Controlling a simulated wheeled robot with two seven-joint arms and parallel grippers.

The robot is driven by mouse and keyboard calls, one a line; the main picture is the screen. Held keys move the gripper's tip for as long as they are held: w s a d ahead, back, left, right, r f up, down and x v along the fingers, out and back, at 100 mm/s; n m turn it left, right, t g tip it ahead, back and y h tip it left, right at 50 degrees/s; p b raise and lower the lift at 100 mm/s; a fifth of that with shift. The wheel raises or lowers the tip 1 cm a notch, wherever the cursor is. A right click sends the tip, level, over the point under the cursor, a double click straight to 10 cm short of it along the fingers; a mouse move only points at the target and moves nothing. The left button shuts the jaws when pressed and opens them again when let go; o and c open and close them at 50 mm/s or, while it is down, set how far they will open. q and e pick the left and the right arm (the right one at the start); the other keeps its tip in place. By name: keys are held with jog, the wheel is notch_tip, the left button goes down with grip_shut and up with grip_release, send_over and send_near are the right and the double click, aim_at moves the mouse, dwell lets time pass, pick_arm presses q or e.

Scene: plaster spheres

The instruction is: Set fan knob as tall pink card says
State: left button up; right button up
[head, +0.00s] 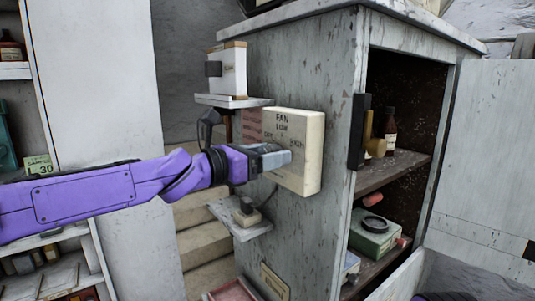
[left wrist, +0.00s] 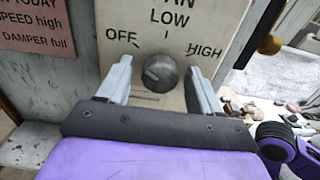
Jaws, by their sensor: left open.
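The cream fan box (head: 309,150) is fixed to the side of the grey cabinet, with OFF, LOW and HIGH printed on its face (left wrist: 207,22). Its round dark grey knob (left wrist: 160,73) shows in the left wrist view; a light mark on it seems to point left, towards OFF. My left gripper (head: 280,160) is at the box and hides the knob in the head view. In the left wrist view its open fingers (left wrist: 162,75) stand either side of the knob, with gaps showing. The pink card (left wrist: 42,28) left of the box reads SPEED high, DAMPER full. My right gripper is not visible.
The grey cabinet (head: 300,75) stands open at the right, with bottles and a green box (head: 373,235) on its shelves.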

pick_arm(q)
jog(key=c, duration=1.1)
jog(key=shift+o, duration=0.2)
jog(key=shift+a+r+m+b, duration=0.1)
jog(key=shift+m+b, duration=3.15)
jog(key=shift+m, duration=8.65)
